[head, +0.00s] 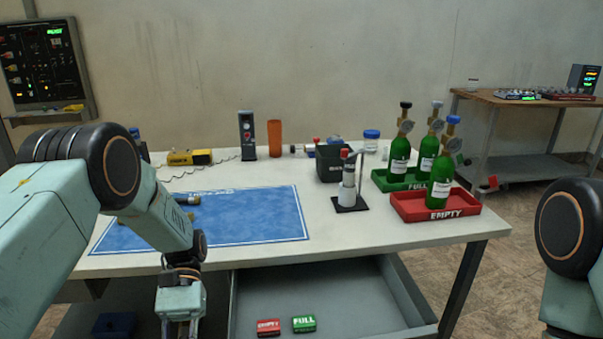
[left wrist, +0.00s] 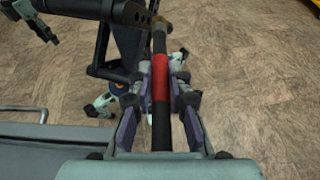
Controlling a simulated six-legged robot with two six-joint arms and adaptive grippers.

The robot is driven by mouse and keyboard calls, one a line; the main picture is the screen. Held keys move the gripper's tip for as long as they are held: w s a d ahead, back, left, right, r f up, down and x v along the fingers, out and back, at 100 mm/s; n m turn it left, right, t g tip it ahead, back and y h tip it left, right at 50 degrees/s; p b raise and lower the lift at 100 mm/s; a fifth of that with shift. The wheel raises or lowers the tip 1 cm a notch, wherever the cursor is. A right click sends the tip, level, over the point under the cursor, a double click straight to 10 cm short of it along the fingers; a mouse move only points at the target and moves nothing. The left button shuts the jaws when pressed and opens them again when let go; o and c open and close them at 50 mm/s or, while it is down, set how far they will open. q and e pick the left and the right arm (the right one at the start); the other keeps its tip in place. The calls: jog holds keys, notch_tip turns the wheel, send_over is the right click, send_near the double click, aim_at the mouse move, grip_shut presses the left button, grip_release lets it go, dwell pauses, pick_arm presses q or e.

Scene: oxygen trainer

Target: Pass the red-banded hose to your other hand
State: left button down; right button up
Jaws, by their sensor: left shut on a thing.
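In the left wrist view my left gripper (left wrist: 160,92) is shut on the red-banded hose, a dark hose (left wrist: 161,128) with a red band (left wrist: 158,78) between the fingers. The hose runs lengthwise up the picture, and its far end is hard to make out against my own body parts. In the head view the hose cannot be made out. Only part of my right arm shows at the right edge; its gripper is out of view.
An open grey drawer (head: 352,308) juts out under the table, with a red EMPTY block (head: 268,328) and a green FULL block (head: 304,324). A blue mat (head: 250,222) lies on the table (head: 340,238). Green bottles stand in the green tray (head: 382,182) and red tray (head: 412,212).

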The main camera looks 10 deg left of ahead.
pick_arm(q)
jog(key=w+d+r+n+t+h, duration=0.3)
jog(key=n+t, duration=0.7)
jog(key=w+d+r+n+t+h, duration=0.3)
jog(key=w+d+n+t, duration=0.1)
jog(key=n+t, duration=0.6)
jog(key=shift+w+r+n+t+h, duration=0.3)
jog(key=shift+n+h, duration=0.1)
jog(key=shift+n, duration=0.2)
jog(key=shift+f, duration=0.1)
jog(key=shift+w+d, duration=0.1)
jog(key=shift+w, duration=0.05)
jog(key=w+d+r+m+g+h, duration=0.1)
jog(key=w+d+m+g, duration=0.3)
jog(key=w+d, duration=0.5)
jog(key=w+d+r+m+g+h, duration=0.1)
jog(key=w+d+m+g, duration=0.3)
jog(key=w+d, duration=0.4)
jog(key=d+g, duration=0.1)
jog(key=d, duration=0.4)
jog(key=shift+w+d, duration=0.35)
jog(key=shift+d, duration=0.05)
pick_arm(e)
jog(key=shift+o, duration=0.7)
